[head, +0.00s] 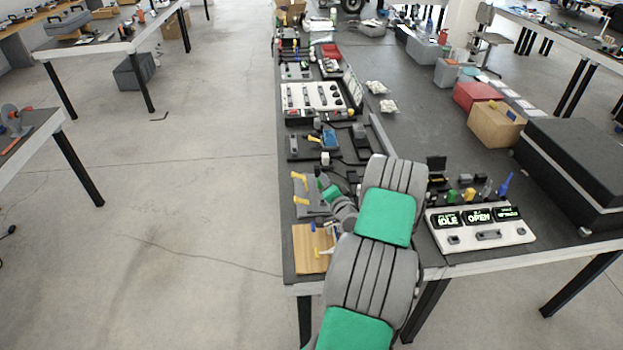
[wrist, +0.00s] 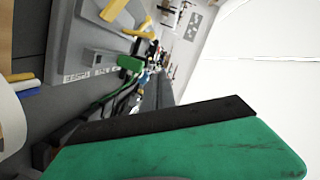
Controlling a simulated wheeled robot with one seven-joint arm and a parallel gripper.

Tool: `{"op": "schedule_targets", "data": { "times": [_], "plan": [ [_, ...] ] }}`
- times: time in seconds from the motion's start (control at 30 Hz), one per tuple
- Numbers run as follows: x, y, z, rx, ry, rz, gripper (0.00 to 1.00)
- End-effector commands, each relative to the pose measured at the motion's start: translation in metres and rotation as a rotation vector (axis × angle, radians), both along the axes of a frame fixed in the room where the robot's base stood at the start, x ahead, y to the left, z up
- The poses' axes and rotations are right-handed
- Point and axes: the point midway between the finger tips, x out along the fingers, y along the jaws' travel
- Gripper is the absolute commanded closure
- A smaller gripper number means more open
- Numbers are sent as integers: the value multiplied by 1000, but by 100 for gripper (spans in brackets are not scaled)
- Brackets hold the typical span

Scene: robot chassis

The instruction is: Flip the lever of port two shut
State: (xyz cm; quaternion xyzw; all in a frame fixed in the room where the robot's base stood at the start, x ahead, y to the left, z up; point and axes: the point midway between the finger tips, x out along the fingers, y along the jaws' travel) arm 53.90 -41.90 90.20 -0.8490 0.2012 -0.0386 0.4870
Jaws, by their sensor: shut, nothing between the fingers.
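A grey port block (head: 308,193) lies on the bench's left edge in the head view, with two yellow levers, the far one (head: 299,177) and the near one (head: 300,201). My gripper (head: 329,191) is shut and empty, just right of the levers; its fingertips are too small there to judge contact. In the wrist view one yellow lever (wrist: 114,9) shows at the top and another yellow piece (wrist: 139,31) beyond the grey block (wrist: 104,54). The label on the block is unreadable, so I cannot tell which port is two. A green and black part of my gripper fills the lower wrist view.
A wooden board (head: 307,248) with small handles lies nearer on the bench. A white control box (head: 481,236) reading IDLE and OPEN stands to the right of my arm. Beyond are a blue device (head: 328,138) and a white panel (head: 312,97). Open floor lies left.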

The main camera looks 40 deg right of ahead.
Motion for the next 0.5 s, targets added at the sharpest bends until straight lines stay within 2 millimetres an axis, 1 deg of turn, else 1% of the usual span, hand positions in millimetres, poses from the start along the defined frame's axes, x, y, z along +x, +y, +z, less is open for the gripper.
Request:
{"op": "schedule_targets", "data": {
  "times": [0.03,0.17,0.2,0.3,0.5],
  "plan": [
    [12,-2,2,0,1,5,100],
    [37,-13,-2,-2,0,3,100],
    [40,-5,-8,4,2,3,100],
    [47,6,-17,3,1,3,100],
    [52,14,-26,1,0,1,100]
  ]
}}
